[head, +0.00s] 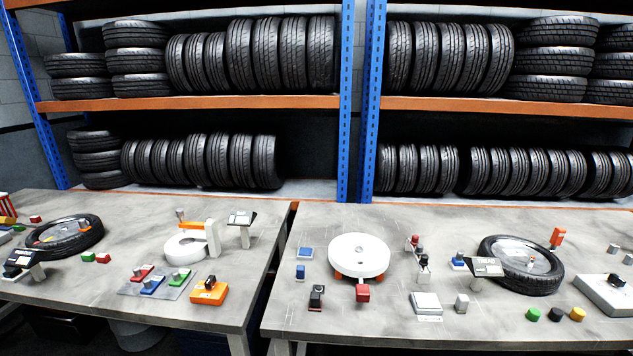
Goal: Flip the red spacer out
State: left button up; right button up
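A white round turntable-like disc (359,256) stands on the right table, with orange pieces visible under its rim. A small red block (363,293) sits at its front edge, with a thin stem above it; it may be the red spacer, but I cannot tell. Other red pieces are a small red block (103,258) beside a green one on the left table, a red-handled switch (142,273) on a grey plate, and a red-topped piece (414,240) right of the disc. Neither of my grippers is in view.
The left table (222,316) and right table (300,333) stand side by side with a narrow gap. A tyre (67,240) lies on the left table and another tyre (537,285) on the right. Small blocks and devices surround them. Tyre racks (450,103) stand behind.

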aim_at(140, 274)
jog(key=u, duration=1.3)
